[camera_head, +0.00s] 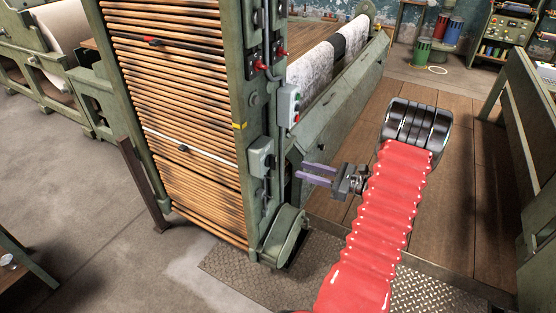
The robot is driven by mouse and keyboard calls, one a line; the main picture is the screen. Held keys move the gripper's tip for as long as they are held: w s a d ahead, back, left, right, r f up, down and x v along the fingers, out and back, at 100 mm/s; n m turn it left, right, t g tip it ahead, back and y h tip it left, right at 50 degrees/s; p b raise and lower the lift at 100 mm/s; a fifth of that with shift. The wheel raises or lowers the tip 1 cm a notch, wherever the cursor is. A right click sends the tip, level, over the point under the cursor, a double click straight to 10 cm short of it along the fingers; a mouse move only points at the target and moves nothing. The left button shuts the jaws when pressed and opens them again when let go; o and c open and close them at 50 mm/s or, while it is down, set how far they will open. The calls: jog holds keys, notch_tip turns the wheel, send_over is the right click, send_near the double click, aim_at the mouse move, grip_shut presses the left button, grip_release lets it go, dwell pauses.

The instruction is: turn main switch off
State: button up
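A grey-green switch box (261,158) is fixed to the right-hand post of the green machine frame, with conduit running below it. It may be the main switch; no label is readable, and its handle position is not clear. A smaller control box (290,105) with green and red buttons sits higher and to the right. My gripper (301,170) is to the right of the switch box and points left at about its height. Its two purple-grey fingers are apart with nothing between them. It appears clear of the box, though the depth gap is hard to judge.
Wooden rods (180,110) fill the frame left of the post. A round green housing (284,236) stands below the switch box. A fabric roll (330,60) lies behind on the machine. Wooden flooring (440,200) is open to the right, beside a green frame at the edge.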

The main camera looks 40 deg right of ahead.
aim_at(272, 162)
jog(key=shift+s+d+f+m+t+h, duration=0.25)
jog(key=shift+s+d+f+m, duration=0.1)
jog(key=shift+d, duration=0.25)
jog(key=shift+s+d+f+m+t+h, duration=0.15)
jog(key=shift+s+d+f+m+h, duration=0.15)
jog(key=shift+d, duration=0.25)
jog(key=shift+w+r+y, duration=0.1)
jog(key=shift+w+y, duration=0.05)
jog(key=shift+y, duration=0.1)
jog(key=x, duration=1.3)
jog(key=shift+w, duration=0.35)
jog(key=shift+a, duration=0.1)
grip_shut()
